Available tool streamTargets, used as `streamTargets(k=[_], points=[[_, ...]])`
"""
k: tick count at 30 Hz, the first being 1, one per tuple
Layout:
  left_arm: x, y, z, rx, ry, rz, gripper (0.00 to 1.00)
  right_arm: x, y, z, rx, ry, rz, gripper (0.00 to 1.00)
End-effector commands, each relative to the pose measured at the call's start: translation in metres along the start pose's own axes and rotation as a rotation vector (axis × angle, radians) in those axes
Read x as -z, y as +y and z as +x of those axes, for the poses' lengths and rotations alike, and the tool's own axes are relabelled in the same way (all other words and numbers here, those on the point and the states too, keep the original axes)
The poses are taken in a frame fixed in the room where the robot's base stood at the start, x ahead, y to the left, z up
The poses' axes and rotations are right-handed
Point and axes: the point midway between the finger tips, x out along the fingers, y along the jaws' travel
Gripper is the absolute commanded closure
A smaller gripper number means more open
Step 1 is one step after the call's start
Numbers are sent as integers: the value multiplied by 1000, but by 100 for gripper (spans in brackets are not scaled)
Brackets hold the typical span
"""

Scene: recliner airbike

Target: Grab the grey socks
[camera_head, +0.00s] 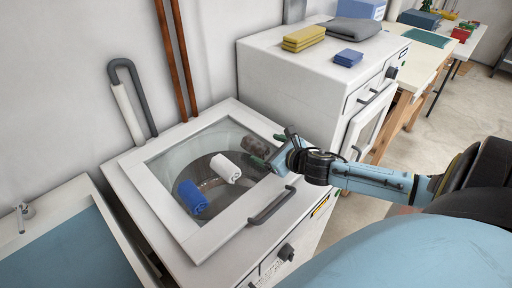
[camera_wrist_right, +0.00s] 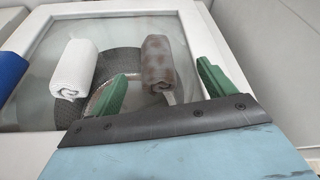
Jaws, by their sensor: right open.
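A rolled grey-brown bundle (camera_head: 255,146), which looks like the grey socks, lies on or behind the glass of the washer's top; I cannot tell which. In the right wrist view the bundle (camera_wrist_right: 163,60) shows mottled grey and reddish brown, between and beyond the green fingertips. My right gripper (camera_head: 270,149) is open and empty, close beside the bundle on its right; no clear contact shows. The gripper also shows in the wrist view (camera_wrist_right: 162,70). My left gripper is not in view.
A white roll (camera_head: 225,168) and a blue roll (camera_head: 193,197) lie left of the bundle on the washer (camera_head: 130,190). A handle (camera_head: 271,206) rises at the lid's front. A second white machine (camera_head: 290,66) carries yellow, blue and grey folded cloths. A blue-bottomed basin (camera_head: 70,250) is at left.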

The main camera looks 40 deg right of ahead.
Motion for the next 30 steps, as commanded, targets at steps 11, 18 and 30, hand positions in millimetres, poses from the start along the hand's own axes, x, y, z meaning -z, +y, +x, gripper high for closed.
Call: streamTargets(k=[11,18,30], points=[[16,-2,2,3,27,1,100,1,2,28,1,-3,3,18],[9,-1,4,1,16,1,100,3,3,56,0,-1,1,18],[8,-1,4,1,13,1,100,3,3,60,-1,0,-1,29]])
